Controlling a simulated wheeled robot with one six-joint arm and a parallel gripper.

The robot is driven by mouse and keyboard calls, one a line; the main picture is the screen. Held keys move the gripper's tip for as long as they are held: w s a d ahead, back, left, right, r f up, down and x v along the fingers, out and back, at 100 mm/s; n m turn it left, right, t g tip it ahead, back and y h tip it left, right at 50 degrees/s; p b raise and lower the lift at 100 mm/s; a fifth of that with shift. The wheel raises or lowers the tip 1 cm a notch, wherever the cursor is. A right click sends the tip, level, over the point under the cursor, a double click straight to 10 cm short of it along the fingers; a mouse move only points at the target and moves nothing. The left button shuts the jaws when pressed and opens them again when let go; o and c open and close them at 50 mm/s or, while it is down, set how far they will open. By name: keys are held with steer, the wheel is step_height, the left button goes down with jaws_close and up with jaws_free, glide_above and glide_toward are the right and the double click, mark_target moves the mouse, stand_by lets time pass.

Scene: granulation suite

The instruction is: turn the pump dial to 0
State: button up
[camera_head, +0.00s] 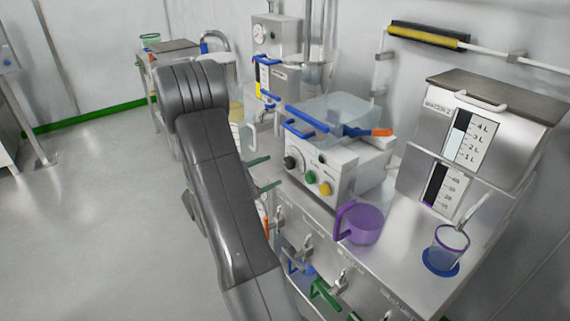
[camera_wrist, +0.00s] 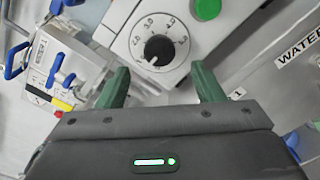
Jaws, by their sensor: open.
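The pump dial (camera_head: 293,162) is a black round knob on the front of a white pump box (camera_head: 335,178). In the wrist view the dial (camera_wrist: 159,50) sits in a ring of printed numbers, with a white mark on the knob pointing to the lower left. My gripper (camera_wrist: 161,86) is open, its two green fingers apart and empty. The dial lies just beyond the fingertips, roughly between them, and looks untouched. In the head view green fingers (camera_head: 262,174) show left of the pump box, partly hidden by my arm.
A green button (camera_head: 310,177) and a yellow button (camera_head: 325,189) sit right of the dial. A clear tub (camera_head: 335,113) rests on the pump box. A purple jug (camera_head: 364,224) and a blue-based beaker (camera_head: 447,249) stand on the bench. Steel tanks (camera_head: 480,125) stand at the right.

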mark_target(287, 164)
steer(key=x, duration=0.6)
steer(key=shift+w+d+p, duration=0.2)
steer(key=shift+p, duration=0.1)
steer(key=shift+c, duration=0.2)
steer(key=c, duration=0.9)
